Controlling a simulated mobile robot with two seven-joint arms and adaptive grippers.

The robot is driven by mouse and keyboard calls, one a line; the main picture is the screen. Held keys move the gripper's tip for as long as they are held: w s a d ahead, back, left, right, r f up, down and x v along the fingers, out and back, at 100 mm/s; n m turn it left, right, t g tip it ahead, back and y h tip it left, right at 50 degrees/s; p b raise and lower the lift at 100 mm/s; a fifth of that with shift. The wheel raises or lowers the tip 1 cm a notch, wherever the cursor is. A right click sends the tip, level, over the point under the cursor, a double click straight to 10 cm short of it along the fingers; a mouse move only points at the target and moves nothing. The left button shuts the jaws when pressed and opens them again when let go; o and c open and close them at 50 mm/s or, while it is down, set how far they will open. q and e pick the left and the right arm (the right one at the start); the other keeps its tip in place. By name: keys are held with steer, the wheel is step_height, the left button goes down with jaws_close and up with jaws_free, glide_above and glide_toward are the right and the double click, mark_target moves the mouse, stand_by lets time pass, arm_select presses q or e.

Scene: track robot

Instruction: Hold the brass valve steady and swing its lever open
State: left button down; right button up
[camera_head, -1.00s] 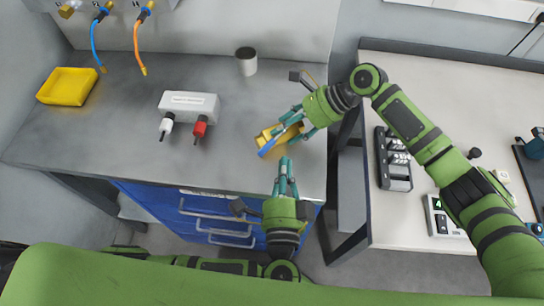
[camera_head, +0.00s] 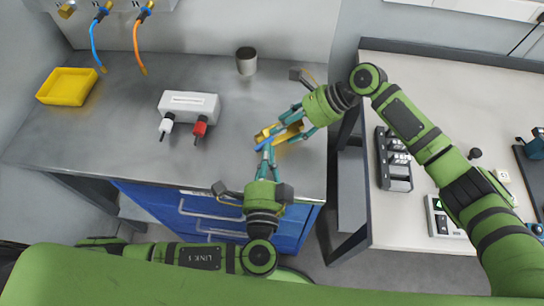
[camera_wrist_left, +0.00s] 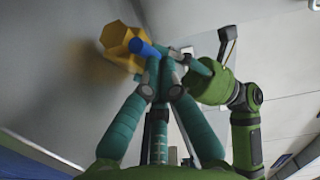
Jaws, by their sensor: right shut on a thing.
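The brass valve (camera_head: 293,131) is on the grey bench near its right edge. My right gripper (camera_head: 284,134) is shut around its body from the right. The blue lever (camera_head: 261,146) points down-left from the valve; its root is partly hidden. My left gripper (camera_head: 267,152) has its fingertips together right by the lever, from the front. In the left wrist view, the brass hexagonal end (camera_wrist_left: 117,38) and the lever (camera_wrist_left: 143,46) show just beyond the left fingertips (camera_wrist_left: 160,60). I cannot tell for sure whether they touch.
A white box (camera_head: 189,103) with a white and a red plug stands left of the valve. A grey cup (camera_head: 246,61) and a yellow tray (camera_head: 67,86) stand farther back. A second table (camera_head: 440,90) lies right across a gap.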

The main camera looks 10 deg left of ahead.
arm_select(q)
steer(key=shift+w+a+f+y, duration=0.2)
steer(key=shift+a+y, duration=0.1)
steer(key=shift+a, duration=0.15)
steer(key=shift+s+d, duration=0.1)
